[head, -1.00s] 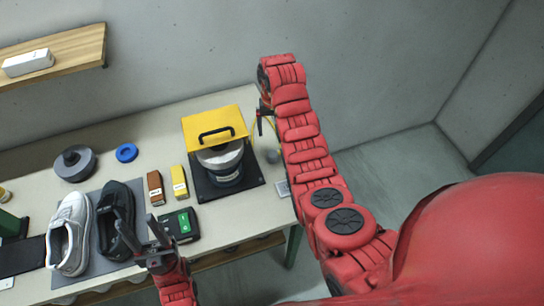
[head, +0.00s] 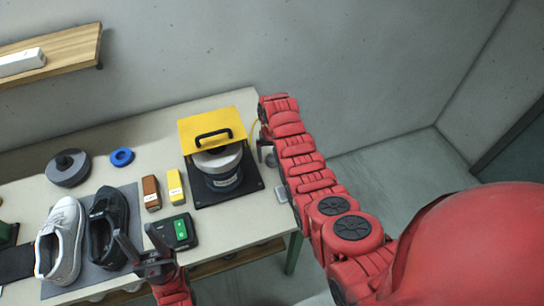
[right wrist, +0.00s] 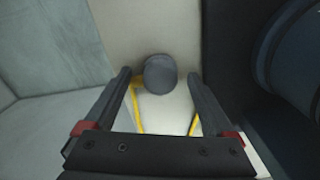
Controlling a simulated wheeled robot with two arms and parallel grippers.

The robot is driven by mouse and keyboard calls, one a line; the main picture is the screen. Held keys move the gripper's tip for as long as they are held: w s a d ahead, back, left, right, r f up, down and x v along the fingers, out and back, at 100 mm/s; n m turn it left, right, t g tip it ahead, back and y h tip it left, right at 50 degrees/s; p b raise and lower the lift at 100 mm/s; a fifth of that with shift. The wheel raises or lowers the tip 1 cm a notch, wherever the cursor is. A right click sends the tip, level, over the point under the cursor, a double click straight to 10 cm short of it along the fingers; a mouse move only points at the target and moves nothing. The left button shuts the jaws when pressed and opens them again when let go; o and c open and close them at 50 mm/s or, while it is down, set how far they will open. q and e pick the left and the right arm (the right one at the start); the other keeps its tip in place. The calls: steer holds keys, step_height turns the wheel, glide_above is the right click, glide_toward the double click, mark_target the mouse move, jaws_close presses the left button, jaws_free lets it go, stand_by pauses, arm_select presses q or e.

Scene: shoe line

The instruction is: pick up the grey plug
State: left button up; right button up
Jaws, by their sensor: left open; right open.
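The grey plug (right wrist: 160,74) is a round grey piece on the pale table top in the right wrist view. It lies between the fingertips of my right gripper (right wrist: 160,79), which is open with a gap on both sides. In the head view the right gripper (head: 265,146) is low at the table's right end, beside the yellow-lidded machine (head: 212,132), and the plug is mostly hidden there. My left gripper (head: 137,236) is open and empty, in front of the black shoe (head: 102,228).
The machine's black base (head: 242,190) stands close to the right gripper. A yellow cord (right wrist: 138,108) runs near the plug. A white shoe (head: 61,240), brown block (head: 151,193), yellow block (head: 175,186) and green-buttoned box (head: 181,231) lie left.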

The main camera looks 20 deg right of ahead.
steer(key=shift+f, duration=0.4)
jaws_close()
stand_by(0.4)
